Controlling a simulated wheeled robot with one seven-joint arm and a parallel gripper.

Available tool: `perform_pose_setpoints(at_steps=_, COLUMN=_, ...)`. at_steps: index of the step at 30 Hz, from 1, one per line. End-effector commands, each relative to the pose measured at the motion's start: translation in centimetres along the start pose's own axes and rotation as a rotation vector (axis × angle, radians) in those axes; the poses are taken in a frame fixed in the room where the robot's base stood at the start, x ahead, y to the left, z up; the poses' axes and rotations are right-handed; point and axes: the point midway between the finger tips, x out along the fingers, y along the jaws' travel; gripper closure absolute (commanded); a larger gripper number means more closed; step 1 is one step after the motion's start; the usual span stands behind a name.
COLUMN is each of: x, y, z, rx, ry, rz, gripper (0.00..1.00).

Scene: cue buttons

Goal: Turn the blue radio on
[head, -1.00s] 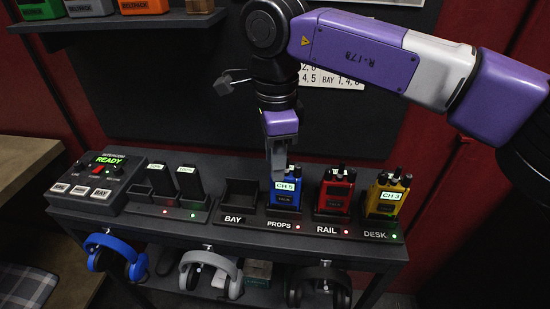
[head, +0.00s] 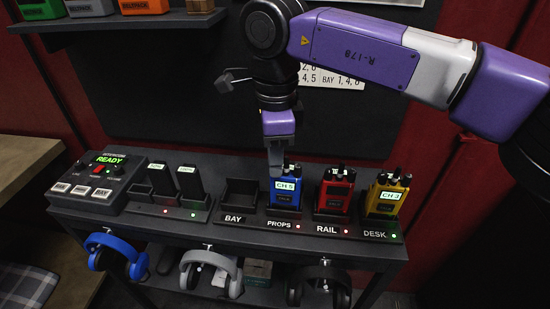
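The blue radio (head: 285,197) stands upright in the charger slot labelled PROPS. Its screen is lit and reads CH 5. Dark knobs and a stubby antenna stick up from its top. My gripper (head: 275,164) points down at the left side of the blue radio's top, its tips at or just behind the top edge. Whether the tips touch a knob, and whether the fingers are together, I cannot make out. The fingers hide part of the radio's top left.
A red radio (head: 334,195) with a dark screen stands in the RAIL slot. A yellow radio (head: 385,197) reading CH 3 stands in the DESK slot. The BAY slot (head: 241,194) is empty. An intercom box (head: 101,180) sits left; headsets hang below.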

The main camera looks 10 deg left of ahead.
Motion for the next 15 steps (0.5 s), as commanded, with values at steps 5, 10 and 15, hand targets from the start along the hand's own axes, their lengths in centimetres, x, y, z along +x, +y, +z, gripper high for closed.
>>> perform_pose_setpoints(at_steps=5, x=-0.03, y=-0.01, z=-0.01, rx=0.0, ry=0.0, rz=0.0, gripper=0.64)
perform_pose_setpoints(at_steps=10, x=-0.02, y=0.0, z=0.0, rx=-0.001, ry=0.0, rz=0.0, gripper=0.64)
perform_pose_setpoints(at_steps=15, x=-0.88, y=-0.05, z=0.01, rx=-0.001, ry=0.0, rz=-0.002, gripper=0.64)
